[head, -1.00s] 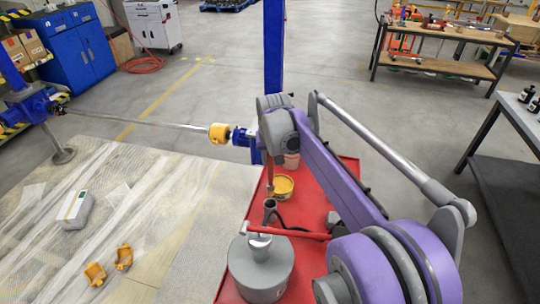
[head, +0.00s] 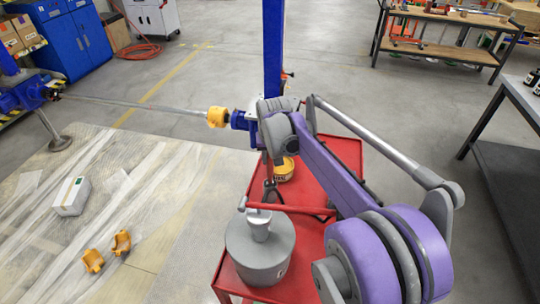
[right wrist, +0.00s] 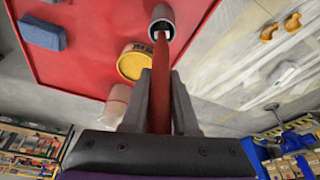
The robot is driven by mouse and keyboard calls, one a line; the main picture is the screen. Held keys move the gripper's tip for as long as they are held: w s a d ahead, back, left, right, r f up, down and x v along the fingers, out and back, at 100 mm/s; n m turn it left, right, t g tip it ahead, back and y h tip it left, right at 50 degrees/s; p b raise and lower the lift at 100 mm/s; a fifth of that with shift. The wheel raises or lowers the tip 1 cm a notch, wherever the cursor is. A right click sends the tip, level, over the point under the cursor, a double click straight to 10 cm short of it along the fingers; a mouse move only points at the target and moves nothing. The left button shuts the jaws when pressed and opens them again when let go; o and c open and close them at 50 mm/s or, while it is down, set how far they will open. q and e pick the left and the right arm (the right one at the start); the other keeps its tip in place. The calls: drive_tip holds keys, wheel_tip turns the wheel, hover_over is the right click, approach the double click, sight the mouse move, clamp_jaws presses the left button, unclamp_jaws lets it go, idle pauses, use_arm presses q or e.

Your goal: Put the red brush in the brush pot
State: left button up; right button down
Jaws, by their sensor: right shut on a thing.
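The red brush (right wrist: 161,100) is held between the two fingers of my right gripper (right wrist: 160,80). In the right wrist view its far end meets the mouth of a grey brush pot (right wrist: 164,16). The tip is partly at or inside the rim; how deep I cannot tell. In the head view my right gripper (head: 267,153) is small and partly hidden by my purple arm, above the pot (head: 271,190) on the red cart. My left gripper is not in view.
A yellow tin (head: 285,171) stands behind the pot on the red cart (head: 345,152). A blue-grey block (right wrist: 42,33) lies on the cart.

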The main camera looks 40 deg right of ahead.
drive_tip(key=c, duration=0.6)
unclamp_jaws()
drive_tip(key=v, duration=1)
drive_tip(key=shift+r+p, duration=0.35)
drive_tip(key=shift+s+a, duration=0.1)
